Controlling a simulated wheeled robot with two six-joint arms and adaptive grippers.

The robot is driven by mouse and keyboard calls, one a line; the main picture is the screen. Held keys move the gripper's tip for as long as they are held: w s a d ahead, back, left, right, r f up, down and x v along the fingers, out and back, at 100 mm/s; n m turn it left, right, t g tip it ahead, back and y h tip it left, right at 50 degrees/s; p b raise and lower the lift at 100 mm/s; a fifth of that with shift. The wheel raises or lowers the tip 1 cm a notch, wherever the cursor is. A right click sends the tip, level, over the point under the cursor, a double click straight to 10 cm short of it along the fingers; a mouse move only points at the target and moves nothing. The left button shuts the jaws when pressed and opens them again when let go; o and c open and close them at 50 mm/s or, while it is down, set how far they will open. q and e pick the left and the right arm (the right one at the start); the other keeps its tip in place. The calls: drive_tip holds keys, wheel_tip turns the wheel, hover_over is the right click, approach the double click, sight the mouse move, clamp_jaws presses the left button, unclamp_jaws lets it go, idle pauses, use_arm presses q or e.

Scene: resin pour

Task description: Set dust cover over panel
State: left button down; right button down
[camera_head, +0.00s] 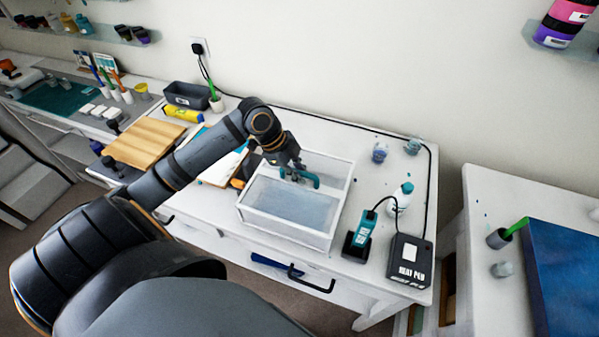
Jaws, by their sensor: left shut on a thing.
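The dust cover (290,228) is a clear, white-edged box on or just over the middle of the white table; I cannot tell if it touches the tabletop. A teal handle (314,181) is on its top. My left gripper (298,172) reaches down from the left and is shut on this handle. The fingertips are small and partly hidden by the wrist. A dark blue panel (565,275) lies on a separate white table at the right, cut off by the picture edge. Nothing covers its visible part. My right gripper is out of view.
A teal heat tool (361,231) in its black stand, a corded black box (409,260) and a white bottle (402,196) stand right of the cover. A gap separates the white table (350,290) from the right table (482,190).

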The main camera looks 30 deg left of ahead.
use_arm(q)
drive_tip(key=shift+f, duration=0.15)
drive_tip(key=c, duration=1.4)
unclamp_jaws()
drive_tip(key=shift+o, duration=0.6)
wheel_tip(320, 180, up, 10)
drive_tip(key=shift+r, duration=0.1)
